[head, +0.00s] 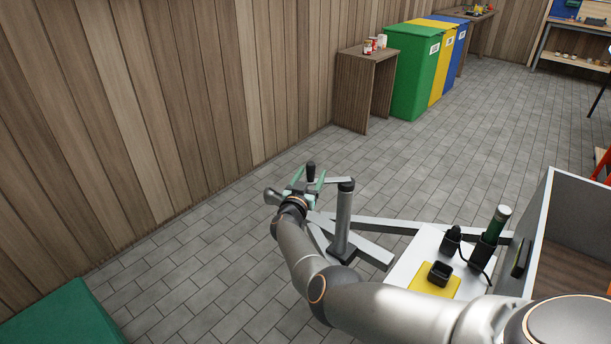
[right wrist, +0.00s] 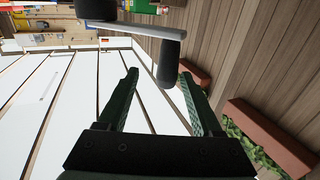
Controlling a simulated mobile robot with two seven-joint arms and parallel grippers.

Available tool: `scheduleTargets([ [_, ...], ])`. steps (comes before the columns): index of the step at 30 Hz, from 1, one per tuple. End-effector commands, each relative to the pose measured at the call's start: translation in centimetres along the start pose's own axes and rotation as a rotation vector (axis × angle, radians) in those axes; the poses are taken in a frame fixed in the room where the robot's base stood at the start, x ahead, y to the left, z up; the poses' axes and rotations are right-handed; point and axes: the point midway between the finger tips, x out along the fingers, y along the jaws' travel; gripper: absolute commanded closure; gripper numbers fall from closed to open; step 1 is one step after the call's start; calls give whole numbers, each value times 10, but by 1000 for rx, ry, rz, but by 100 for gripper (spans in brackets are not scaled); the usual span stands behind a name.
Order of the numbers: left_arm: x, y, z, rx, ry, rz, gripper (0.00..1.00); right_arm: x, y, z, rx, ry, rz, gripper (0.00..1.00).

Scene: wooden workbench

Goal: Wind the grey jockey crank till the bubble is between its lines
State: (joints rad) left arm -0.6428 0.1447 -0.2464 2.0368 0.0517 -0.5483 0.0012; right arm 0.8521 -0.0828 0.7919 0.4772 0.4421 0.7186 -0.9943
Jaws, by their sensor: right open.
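The grey jockey post (head: 342,225) stands upright at the trailer's front, with the grey crank arm (head: 334,181) reaching left from its top. The crank's black handle (head: 311,171) stands up at the arm's free end. My right gripper (head: 308,182) is open at the handle. In the right wrist view the handle (right wrist: 169,62) lies at the mouth between the open fingertips (right wrist: 158,76), with no clear grip on it. A small dark device (head: 521,257) is on the trailer's front wall; I cannot make out a bubble or lines. My left gripper is out of view.
The trailer box (head: 548,220) is at right. A green block (head: 65,318) lies lower left. Paved floor (head: 220,250) is clear towards the wooden wall.

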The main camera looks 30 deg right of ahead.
Motion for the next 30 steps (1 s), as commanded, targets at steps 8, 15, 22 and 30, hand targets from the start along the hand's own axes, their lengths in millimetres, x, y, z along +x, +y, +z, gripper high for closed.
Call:
scheduleTargets([
  [8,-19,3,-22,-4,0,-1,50,-38,0,-4,-1,-1,1,33],
  [15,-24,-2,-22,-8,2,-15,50,-52,1,-1,0,0,2,33],
  [22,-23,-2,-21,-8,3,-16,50,-53,1,0,0,1,3,33],
  [30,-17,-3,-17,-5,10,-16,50,-26,52,10,-7,58,33,59],
])
